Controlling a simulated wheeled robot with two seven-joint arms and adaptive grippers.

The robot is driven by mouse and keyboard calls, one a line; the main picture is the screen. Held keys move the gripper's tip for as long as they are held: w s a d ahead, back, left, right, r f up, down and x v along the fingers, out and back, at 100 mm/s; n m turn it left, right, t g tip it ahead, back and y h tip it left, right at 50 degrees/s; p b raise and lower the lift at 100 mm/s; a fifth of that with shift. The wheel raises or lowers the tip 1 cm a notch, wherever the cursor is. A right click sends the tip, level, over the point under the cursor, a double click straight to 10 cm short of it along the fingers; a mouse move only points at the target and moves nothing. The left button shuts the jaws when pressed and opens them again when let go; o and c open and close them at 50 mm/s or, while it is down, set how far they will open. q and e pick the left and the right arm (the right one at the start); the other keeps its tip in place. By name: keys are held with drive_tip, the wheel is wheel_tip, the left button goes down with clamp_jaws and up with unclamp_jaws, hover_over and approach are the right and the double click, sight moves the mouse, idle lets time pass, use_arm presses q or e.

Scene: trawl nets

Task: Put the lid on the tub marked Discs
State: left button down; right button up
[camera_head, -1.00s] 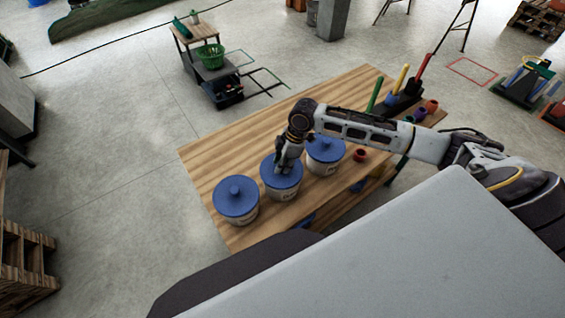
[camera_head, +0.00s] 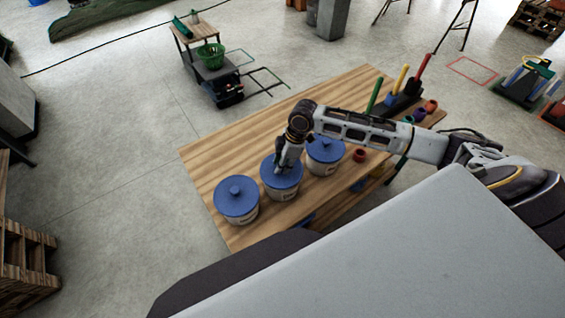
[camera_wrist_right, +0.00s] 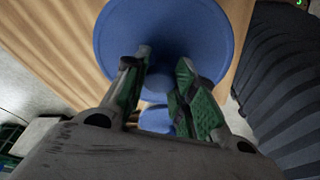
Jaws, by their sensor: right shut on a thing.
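Three pale tubs with blue lids stand in a row on the wooden table. The left tub (camera_head: 246,216) and the right tub (camera_head: 326,171) have their lids on. My right gripper (camera_head: 283,167) points down at the middle tub (camera_head: 288,192) and is shut on the knob of its blue lid (camera_head: 272,178). This lid lies level over the tub's mouth; I cannot tell whether it is fully seated. The tub labels are too small to read. My left gripper is out of view.
The wooden table (camera_head: 215,155) is bare behind the tubs. A small red pot (camera_head: 359,155) sits right of the tubs, and a dark rack (camera_head: 401,102) with coloured upright rods stands farther right. A cart with a green basket (camera_head: 210,56) is beyond the table.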

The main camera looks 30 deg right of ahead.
idle(0.7)
drive_tip(key=o, duration=0.9)
drive_tip(key=o, duration=0.5)
drive_tip(key=shift+r, duration=0.15)
drive_tip(key=shift+r+p, duration=0.8)
drive_tip(key=shift+r, duration=2.55)
